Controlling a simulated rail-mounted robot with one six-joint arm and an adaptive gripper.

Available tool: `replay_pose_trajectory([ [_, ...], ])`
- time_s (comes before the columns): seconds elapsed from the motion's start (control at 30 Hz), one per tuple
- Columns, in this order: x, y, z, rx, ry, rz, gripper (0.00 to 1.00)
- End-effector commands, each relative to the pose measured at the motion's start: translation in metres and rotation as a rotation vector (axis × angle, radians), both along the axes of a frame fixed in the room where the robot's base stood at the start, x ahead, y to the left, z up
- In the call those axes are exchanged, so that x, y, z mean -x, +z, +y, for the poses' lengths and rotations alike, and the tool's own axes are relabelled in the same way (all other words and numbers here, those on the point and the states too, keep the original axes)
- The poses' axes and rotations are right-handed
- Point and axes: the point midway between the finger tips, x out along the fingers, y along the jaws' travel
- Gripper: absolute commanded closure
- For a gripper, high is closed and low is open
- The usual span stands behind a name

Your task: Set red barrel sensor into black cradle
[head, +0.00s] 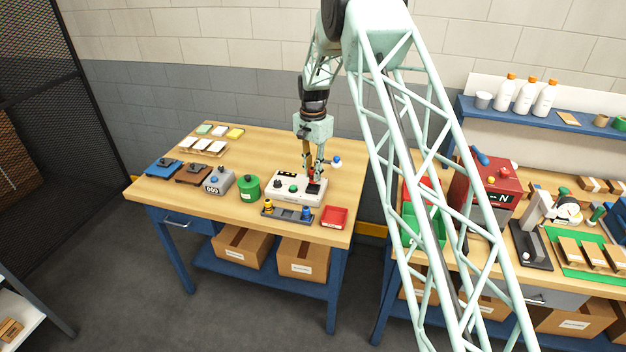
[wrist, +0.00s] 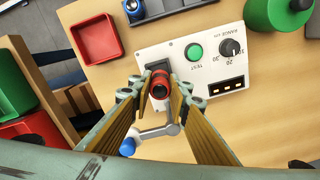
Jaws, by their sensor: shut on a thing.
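The red barrel sensor (wrist: 160,84) is upright between the two fingers of my gripper (wrist: 159,92) in the wrist view. It shows small and red in the head view (head: 311,178). My gripper (head: 313,171) points down over the right end of the white tester box (head: 287,184), shut on the sensor. The black cradle (wrist: 157,64) is on the tester box, right at the sensor. It also shows in the head view (head: 316,190). The sensor covers part of the cradle, so I cannot tell whether it is seated.
A grey lever with a blue knob (wrist: 127,147) stands close beside the fingers. The tester box carries a green button (wrist: 194,52) and a black dial (wrist: 230,47). A red tray (head: 335,217), a grey holder (head: 286,214) and a green canister (head: 248,187) are nearby.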

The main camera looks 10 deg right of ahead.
Motion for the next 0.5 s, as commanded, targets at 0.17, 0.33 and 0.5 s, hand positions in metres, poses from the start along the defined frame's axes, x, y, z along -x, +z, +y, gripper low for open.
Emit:
replay_pose_trajectory([
  [0.17, 0.000, 0.000, 0.000, 0.000, 0.000, 0.000, 0.94],
  [0.33, 0.000, -0.003, 0.000, 0.001, 0.000, 0.001, 0.94],
  [0.5, 0.001, -0.017, 0.000, 0.000, 0.000, 0.002, 0.94],
])
